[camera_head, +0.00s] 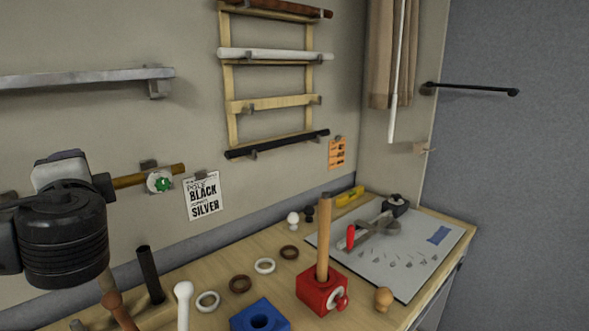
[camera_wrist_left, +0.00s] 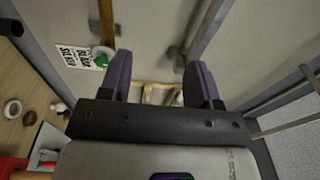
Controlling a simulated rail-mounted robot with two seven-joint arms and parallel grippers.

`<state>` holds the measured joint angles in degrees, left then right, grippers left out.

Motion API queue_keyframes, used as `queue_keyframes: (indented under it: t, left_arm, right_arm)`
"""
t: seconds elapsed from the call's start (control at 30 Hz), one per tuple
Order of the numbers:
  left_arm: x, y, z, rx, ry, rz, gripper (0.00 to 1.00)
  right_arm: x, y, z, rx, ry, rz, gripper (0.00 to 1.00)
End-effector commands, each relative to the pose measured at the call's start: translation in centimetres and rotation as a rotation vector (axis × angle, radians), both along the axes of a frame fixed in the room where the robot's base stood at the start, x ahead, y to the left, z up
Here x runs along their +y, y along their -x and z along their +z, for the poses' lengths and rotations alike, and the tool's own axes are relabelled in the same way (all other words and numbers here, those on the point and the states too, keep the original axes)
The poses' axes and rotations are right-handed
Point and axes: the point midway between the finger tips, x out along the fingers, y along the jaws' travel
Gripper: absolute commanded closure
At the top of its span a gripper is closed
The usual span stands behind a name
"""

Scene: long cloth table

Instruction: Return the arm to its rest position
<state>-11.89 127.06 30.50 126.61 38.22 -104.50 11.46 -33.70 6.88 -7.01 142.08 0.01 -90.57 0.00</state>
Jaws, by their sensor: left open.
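My left gripper shows in the left wrist view (camera_wrist_left: 160,62), with its two dark purple fingers spread wide and nothing between them. It is up in the air, its fingers directed toward the wall. In the head view, a black and grey part of my left arm (camera_head: 62,238) fills the left edge, in front of the wall and above the table's left end. The fingers cannot be made out there. My right gripper is in neither view.
A wooden table (camera_head: 225,265) holds a red block (camera_head: 318,296) with an upright wooden rod (camera_head: 323,235), a blue block (camera_head: 260,317), several rings and a grey board (camera_head: 425,250). A wall rack (camera_head: 230,105), a brass rod (camera_head: 150,178) and a grey rail (camera_head: 85,79) project from the wall.

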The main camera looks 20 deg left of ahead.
Motion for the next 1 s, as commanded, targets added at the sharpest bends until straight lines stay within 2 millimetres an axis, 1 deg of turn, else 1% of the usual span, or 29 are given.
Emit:
queue_keyframes:
  t: [0.07,0.17,0.2,0.3,0.47,0.57,0.67,0.77,0.8,0.9,1.0]
  left_arm:
    - [-0.9,-0.5,0.6,-0.001,-0.074,-0.061,0.43]
    - [-1.7,-1.1,0.4,0.017,-0.173,-0.123,0.43]
    - [-1.5,-1.2,-0.2,0.027,-0.198,-0.141,0.43]
    - [0.0,-1.3,-2.3,0.048,-0.202,-0.163,0.43]
    - [2.3,-1.1,-5.2,0.078,-0.165,-0.181,0.43]
    - [3.8,-0.9,-7.3,0.099,-0.123,-0.190,0.43]
    - [5.1,-0.5,-9.8,0.125,-0.062,-0.196,0.43]
    - [6.3,0.2,-12.6,0.150,0.020,-0.204,0.43]
    - [6.6,0.6,-13.9,0.163,0.058,-0.205,0.43]
    - [6.9,1.8,-17.2,0.190,0.167,-0.208,0.43]
    - [6.3,3.4,-20.5,0.216,0.288,-0.208,0.43]
  right_arm:
    - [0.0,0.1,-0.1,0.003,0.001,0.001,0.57]
    - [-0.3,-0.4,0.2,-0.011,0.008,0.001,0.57]
    - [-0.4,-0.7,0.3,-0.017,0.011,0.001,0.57]
    - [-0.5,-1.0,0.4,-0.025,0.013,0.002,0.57]
    - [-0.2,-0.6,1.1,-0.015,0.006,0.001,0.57]
    - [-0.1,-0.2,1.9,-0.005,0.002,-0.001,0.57]
    - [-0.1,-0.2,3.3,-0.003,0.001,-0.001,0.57]
    - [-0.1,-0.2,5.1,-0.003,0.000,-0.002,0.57]
    - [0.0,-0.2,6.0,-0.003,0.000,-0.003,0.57]
    - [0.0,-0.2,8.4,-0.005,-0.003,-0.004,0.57]
    - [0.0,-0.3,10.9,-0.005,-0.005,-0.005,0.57]
